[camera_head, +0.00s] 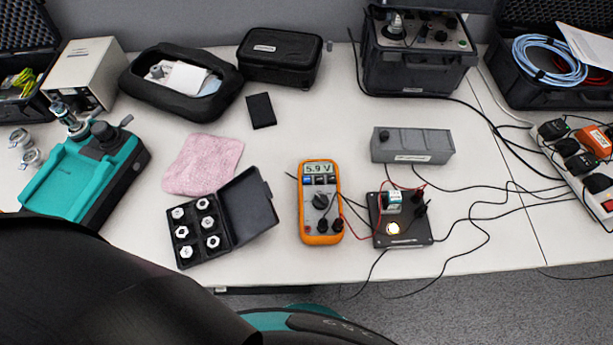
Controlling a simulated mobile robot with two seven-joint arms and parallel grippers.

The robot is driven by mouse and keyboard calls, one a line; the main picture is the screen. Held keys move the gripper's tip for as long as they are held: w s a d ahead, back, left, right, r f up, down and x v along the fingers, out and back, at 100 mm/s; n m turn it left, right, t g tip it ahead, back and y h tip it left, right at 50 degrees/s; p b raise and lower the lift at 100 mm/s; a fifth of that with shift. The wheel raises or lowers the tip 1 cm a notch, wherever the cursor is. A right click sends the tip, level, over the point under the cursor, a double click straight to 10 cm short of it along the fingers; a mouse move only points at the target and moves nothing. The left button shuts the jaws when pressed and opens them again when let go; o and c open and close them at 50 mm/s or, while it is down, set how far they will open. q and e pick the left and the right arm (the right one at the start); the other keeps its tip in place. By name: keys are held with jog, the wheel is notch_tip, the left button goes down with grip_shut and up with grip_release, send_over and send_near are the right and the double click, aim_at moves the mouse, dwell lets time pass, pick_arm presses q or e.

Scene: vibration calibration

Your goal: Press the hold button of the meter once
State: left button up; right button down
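The meter (308,222) is an orange handheld multimeter lying on the white table, near the middle of the front edge. Its display (319,168) reads 5.9 V. A short row of small buttons (319,180) sits under the display, with a dark rotary dial (320,201) below. The button labels are too small to read, so I cannot tell which is hold. Leads run from the meter's lower jacks to a small black board (410,238). Neither gripper shows; a large black part of my own body fills the lower left.
A black case with several hex-shaped pieces (186,253) lies open left of the meter, near a pink cloth (204,164). A grey box (412,146) and loose black cables lie to the right.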

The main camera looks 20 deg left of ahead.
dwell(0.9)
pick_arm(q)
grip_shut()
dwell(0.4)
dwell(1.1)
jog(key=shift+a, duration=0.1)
